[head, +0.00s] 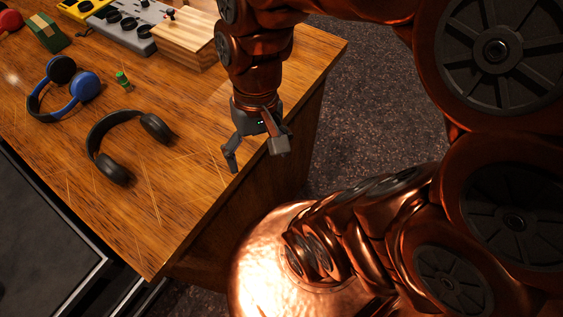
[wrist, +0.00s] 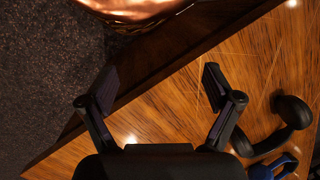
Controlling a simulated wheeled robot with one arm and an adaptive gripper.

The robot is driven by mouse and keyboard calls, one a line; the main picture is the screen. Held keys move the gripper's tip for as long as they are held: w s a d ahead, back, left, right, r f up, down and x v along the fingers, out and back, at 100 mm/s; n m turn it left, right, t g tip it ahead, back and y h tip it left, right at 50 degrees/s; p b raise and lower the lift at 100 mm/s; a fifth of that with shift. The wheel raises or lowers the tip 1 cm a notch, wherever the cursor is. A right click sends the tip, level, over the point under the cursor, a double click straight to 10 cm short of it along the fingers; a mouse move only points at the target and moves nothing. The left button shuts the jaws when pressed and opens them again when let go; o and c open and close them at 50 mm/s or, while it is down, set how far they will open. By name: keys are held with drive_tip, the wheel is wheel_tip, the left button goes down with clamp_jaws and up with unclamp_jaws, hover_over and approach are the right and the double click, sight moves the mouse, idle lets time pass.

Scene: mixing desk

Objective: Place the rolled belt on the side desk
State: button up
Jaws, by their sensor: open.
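I see no rolled belt in either view. A wooden desk (head: 190,185) fills the left of the head view, and I cannot tell whether it is the side desk. It also shows in the wrist view (wrist: 165,95). My gripper (head: 255,158) hangs above the desk's right edge, pointing down. In the wrist view its two fingers (wrist: 160,78) stand wide apart with nothing between them. The desk edge and the dark floor lie beneath them.
A wooden box (head: 188,42), a grey control unit (head: 133,22) and a green block (head: 50,33) stand farther back. The near desk area is clear.

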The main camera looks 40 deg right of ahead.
drive_tip(key=shift+s+d+f+n+h, duration=0.1)
drive_tip(key=shift+s+d+n+h, duration=0.25)
drive_tip(key=shift+s, duration=0.35)
drive_tip(key=shift+s+d+f+n+h, duration=0.15)
drive_tip(key=shift+s+d+n+h, duration=0.2)
drive_tip(key=shift+s, duration=0.3)
drive_tip(key=shift+s+d+f+n+h, duration=0.1)
drive_tip(key=shift+s+d+n+h, duration=0.1)
drive_tip(key=shift+s+d+n, duration=0.3)
drive_tip(key=shift+s+a, duration=0.15)
drive_tip(key=shift+s, duration=0.05)
